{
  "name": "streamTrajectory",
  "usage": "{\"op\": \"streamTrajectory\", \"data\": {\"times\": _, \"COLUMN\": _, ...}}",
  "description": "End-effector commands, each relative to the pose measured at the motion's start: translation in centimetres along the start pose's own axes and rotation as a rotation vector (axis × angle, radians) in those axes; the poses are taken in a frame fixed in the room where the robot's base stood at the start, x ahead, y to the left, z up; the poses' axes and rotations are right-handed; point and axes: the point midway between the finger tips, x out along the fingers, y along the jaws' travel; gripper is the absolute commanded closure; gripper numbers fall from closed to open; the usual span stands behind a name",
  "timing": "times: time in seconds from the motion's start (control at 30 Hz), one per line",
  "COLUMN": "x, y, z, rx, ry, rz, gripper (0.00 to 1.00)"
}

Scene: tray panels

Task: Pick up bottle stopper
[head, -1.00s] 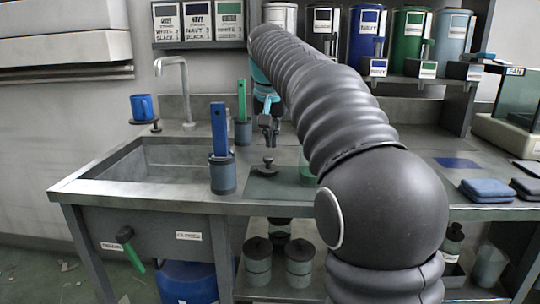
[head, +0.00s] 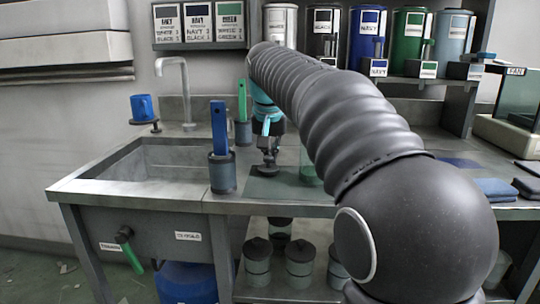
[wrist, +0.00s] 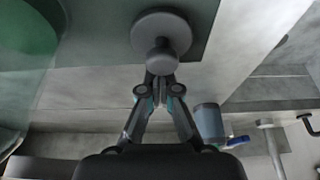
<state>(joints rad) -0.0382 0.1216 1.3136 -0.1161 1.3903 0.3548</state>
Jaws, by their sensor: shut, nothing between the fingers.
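The bottle stopper (head: 268,169) is a dark grey piece with a round disc and a knob. It sits on the dark green mat (head: 290,189) beside the sink. In the wrist view the stopper (wrist: 162,33) shows its wide disc, with the knob toward my fingers. My gripper (head: 268,147) is directly above the stopper in the head view, pointing down. In the wrist view my gripper (wrist: 160,80) has its fingertips together at the knob's near edge, with nothing held. I cannot tell whether they touch the knob.
A blue-handled tool in a grey holder (head: 222,173) stands just left of the stopper, and a green-handled one (head: 243,132) behind. A greenish clear vessel (head: 308,168) stands close on the right. The sink (head: 165,160) lies left.

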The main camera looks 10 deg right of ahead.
Motion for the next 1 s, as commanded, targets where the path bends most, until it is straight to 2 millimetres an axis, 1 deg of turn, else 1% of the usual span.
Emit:
{"op": "streamTrajectory", "data": {"times": 0.07, "x": -0.2, "y": 0.0, "z": 0.4, "rx": -0.001, "ry": 0.001, "rz": -0.001, "gripper": 1.0}}
{"op": "streamTrajectory", "data": {"times": 0.17, "x": -0.5, "y": 0.0, "z": 1.7, "rx": -0.002, "ry": 0.002, "rz": -0.001, "gripper": 1.0}}
{"op": "streamTrajectory", "data": {"times": 0.4, "x": -2.1, "y": 0.0, "z": 6.5, "rx": -0.002, "ry": 0.003, "rz": -0.002, "gripper": 1.0}}
{"op": "streamTrajectory", "data": {"times": 0.5, "x": -2.8, "y": -0.1, "z": 8.2, "rx": -0.002, "ry": 0.001, "rz": -0.002, "gripper": 1.0}}
{"op": "streamTrajectory", "data": {"times": 0.6, "x": -3.2, "y": 0.0, "z": 9.5, "rx": -0.001, "ry": 0.001, "rz": -0.001, "gripper": 1.0}}
{"op": "streamTrajectory", "data": {"times": 0.73, "x": -3.6, "y": 0.0, "z": 10.2, "rx": -0.001, "ry": 0.001, "rz": -0.001, "gripper": 1.0}}
{"op": "streamTrajectory", "data": {"times": 1.0, "x": -3.6, "y": 0.0, "z": 10.3, "rx": 0.0, "ry": 0.0, "rz": 0.0, "gripper": 1.0}}
